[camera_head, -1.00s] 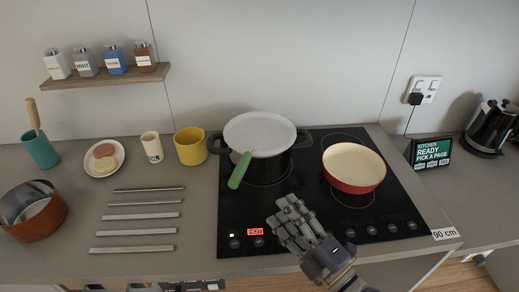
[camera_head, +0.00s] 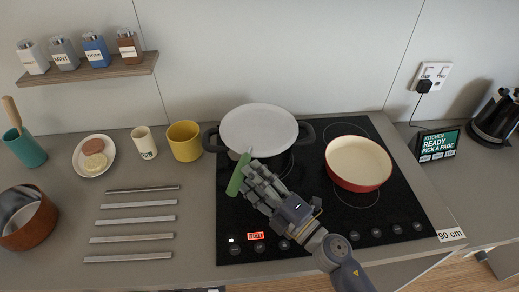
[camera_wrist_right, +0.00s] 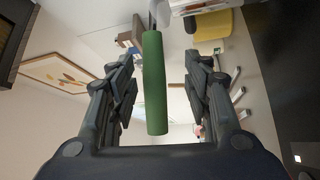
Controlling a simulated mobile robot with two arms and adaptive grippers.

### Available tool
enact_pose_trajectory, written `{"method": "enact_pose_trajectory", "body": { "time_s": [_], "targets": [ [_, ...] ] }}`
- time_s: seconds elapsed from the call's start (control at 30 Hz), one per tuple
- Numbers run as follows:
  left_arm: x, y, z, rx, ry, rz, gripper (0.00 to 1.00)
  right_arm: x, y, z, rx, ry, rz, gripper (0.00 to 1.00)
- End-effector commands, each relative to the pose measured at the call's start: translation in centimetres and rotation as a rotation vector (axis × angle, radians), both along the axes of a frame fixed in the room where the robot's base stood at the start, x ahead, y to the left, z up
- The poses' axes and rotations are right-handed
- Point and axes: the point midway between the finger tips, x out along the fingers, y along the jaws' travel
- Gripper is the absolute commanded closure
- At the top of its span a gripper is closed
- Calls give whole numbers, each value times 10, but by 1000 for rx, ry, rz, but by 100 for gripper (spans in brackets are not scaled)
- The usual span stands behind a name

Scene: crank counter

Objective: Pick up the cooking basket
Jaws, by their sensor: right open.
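The cooking basket seems to be the round white piece (camera_head: 259,128) with a green handle (camera_head: 236,177); its inside cannot be made out. My right gripper (camera_head: 250,179) is at the handle, coming from the front right. In the right wrist view the green handle (camera_wrist_right: 154,85) lies between the two open fingers (camera_wrist_right: 158,62), with gaps on both sides. My left gripper is not in view.
A red pan (camera_head: 358,164) stands on the right of the black hob (camera_head: 330,222). A yellow mug (camera_head: 184,141) stands close left of the pot. Several metal bars (camera_head: 135,219) and a copper pot (camera_head: 27,220) lie farther left.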

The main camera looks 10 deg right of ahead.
Motion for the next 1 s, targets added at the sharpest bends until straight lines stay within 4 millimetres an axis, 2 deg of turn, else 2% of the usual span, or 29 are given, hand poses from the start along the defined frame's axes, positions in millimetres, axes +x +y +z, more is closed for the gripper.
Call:
{"method": "enact_pose_trajectory", "body": {
  "time_s": [0.03,0.1,0.23,0.37,0.53,0.57,0.7,0.77,1.0],
  "targets": [
    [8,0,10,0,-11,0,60,7,5,10,5,-3,0,55],
    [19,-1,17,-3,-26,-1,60,16,12,15,4,-3,0,55],
    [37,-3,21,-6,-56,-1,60,28,22,14,3,-2,1,55],
    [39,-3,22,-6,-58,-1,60,33,26,13,1,0,1,55],
    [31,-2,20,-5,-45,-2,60,33,26,12,1,0,1,55],
    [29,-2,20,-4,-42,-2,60,33,26,12,1,0,1,57],
    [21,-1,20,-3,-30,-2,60,33,26,12,1,-1,1,89],
    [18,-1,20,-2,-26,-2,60,33,26,12,1,-1,1,100],
    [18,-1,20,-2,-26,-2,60,33,26,15,0,-7,1,100]
  ]
}}
